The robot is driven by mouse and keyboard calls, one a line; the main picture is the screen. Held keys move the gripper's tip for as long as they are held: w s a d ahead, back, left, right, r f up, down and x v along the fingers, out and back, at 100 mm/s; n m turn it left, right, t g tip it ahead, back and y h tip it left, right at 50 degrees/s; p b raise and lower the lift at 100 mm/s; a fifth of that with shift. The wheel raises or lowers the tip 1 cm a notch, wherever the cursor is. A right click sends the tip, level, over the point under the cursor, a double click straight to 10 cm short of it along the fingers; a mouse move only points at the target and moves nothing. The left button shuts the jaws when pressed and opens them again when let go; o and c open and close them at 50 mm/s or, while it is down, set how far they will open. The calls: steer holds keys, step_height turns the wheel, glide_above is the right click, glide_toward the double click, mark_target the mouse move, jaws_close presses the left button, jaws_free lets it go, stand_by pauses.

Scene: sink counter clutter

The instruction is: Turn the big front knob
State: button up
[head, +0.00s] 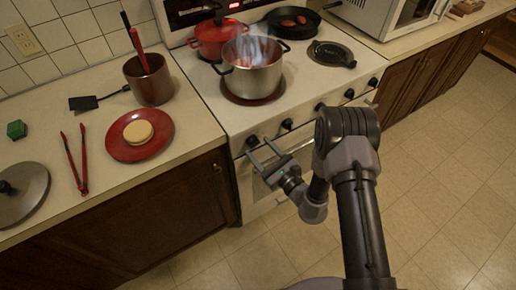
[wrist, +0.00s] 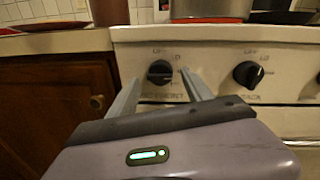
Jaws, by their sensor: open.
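A row of several black knobs runs along the stove's white front panel. The leftmost knob (head: 252,141) also shows in the wrist view (wrist: 160,73), with a label below it that seems to end in "FRONT". My gripper (head: 258,147) is open and empty, pointing at this knob. In the wrist view my gripper (wrist: 161,80) has one finger to each side of the knob; I cannot tell whether the fingertips reach it. A second knob (wrist: 248,74), labelled "BACK", sits to the right, outside the fingers.
A steaming silver pot (head: 252,78) stands on the front left burner, with a red pot (head: 215,42) behind it. A black pan (head: 293,22) is at the back right. The left counter holds a red plate (head: 150,150), tongs (head: 76,165) and a utensil crock (head: 150,88). The floor in front is clear.

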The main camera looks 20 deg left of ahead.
steer(key=shift+x, duration=0.95)
jaws_close()
steer(key=shift+m, duration=0.6)
jaws_free()
steer(key=shift+d, duration=0.15)
steer(key=p+v, duration=0.3)
steer(key=v, duration=1.4)
steer(key=shift+s, duration=0.15)
steer(key=shift+d, duration=0.15)
